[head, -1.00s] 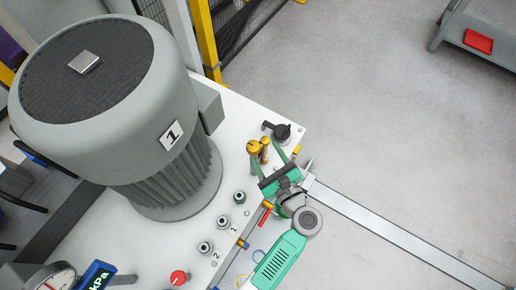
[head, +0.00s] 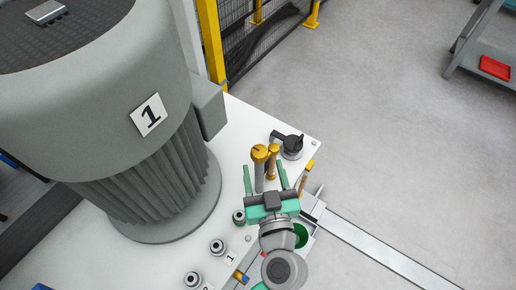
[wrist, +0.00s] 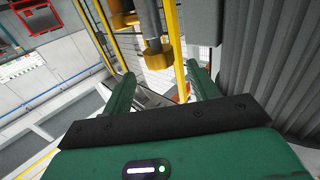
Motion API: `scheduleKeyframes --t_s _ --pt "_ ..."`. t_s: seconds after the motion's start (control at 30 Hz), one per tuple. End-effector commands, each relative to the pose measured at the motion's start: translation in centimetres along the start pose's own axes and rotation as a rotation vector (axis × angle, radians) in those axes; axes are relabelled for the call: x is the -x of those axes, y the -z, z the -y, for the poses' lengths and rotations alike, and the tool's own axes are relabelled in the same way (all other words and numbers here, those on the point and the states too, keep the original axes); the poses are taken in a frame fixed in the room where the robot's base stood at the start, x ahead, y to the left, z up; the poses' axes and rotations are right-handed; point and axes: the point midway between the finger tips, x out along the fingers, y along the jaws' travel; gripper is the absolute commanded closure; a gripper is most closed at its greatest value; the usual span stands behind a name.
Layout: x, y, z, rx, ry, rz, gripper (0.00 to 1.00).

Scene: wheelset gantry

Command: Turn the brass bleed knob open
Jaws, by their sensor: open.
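The brass bleed knob (head: 260,151) is a round brass cap on an upright grey post at the far right part of the white deck. A slimmer brass-topped post (head: 273,149) stands just right of it. My green gripper (head: 265,177) is open, its two fingers spread on either side of the posts in the head view. In the wrist view, a brass knob (wrist: 157,58) on a grey post shows between and beyond the open fingers. No contact shows; the exact gap is hard to tell.
A big ribbed grey motor (head: 165,165) marked 1 stands close on the left. A black lever knob (head: 291,144) is on the deck (head: 240,112) behind the posts. Grey fittings (head: 217,246) line the front. A yellow post (head: 211,45) and mesh fence stand behind.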

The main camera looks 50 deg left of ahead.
Motion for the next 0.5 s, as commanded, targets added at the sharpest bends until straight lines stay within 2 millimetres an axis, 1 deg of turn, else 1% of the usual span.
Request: scheduleKeyframes --t_s 0.07,0.3,0.4,0.5 --pt "-0.9 0.1 0.0 -0.002 0.002 0.000 0.41" --pt "-5.4 0.1 0.0 -0.003 0.002 -0.001 0.41" --pt "-6.8 0.1 0.0 -0.004 0.003 -0.001 0.41" --pt "-7.5 0.0 0.0 -0.004 0.001 0.000 0.41"
